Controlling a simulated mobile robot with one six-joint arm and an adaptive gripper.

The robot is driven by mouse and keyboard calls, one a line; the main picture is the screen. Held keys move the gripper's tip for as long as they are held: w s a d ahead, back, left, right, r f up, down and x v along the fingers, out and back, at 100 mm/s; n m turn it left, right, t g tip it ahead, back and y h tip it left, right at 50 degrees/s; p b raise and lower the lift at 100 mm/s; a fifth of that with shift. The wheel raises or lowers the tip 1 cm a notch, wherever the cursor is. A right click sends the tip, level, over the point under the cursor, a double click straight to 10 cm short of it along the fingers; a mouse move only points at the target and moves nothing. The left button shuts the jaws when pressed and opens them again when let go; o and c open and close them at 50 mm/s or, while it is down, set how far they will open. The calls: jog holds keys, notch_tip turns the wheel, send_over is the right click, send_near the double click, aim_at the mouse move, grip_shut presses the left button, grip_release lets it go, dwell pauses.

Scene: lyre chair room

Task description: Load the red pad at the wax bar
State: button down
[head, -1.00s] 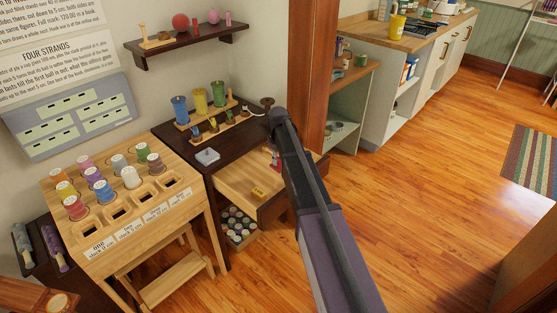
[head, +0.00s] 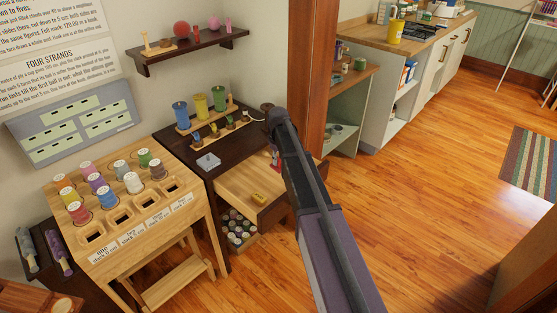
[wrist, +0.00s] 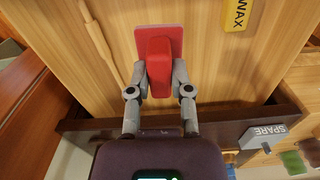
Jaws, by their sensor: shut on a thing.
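In the wrist view my gripper (wrist: 163,82) is shut on the raised grip of the red pad (wrist: 174,34). The pad's flat red plate shows behind the grip, over the pale wood floor of an open drawer. Whether the plate touches the wood I cannot tell. The yellow wax bar (wrist: 236,14), lettered WAX, is up and right of the pad, apart from it and cut by the frame edge. In the head view the wax bar (head: 259,199) lies in the open drawer (head: 236,183). There a little red (head: 275,161) shows beside my arm, which hides most of my gripper.
A thin wooden rod (wrist: 103,45) lies left of the pad. In the head view a spool stand (head: 190,190) stands left, and a brown post (head: 315,75) rises behind my arm.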

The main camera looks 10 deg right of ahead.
jog(key=c, duration=1.1)
grip_release()
grip_shut()
jog(key=s+a, duration=0.7)
jog(key=a, duration=0.2)
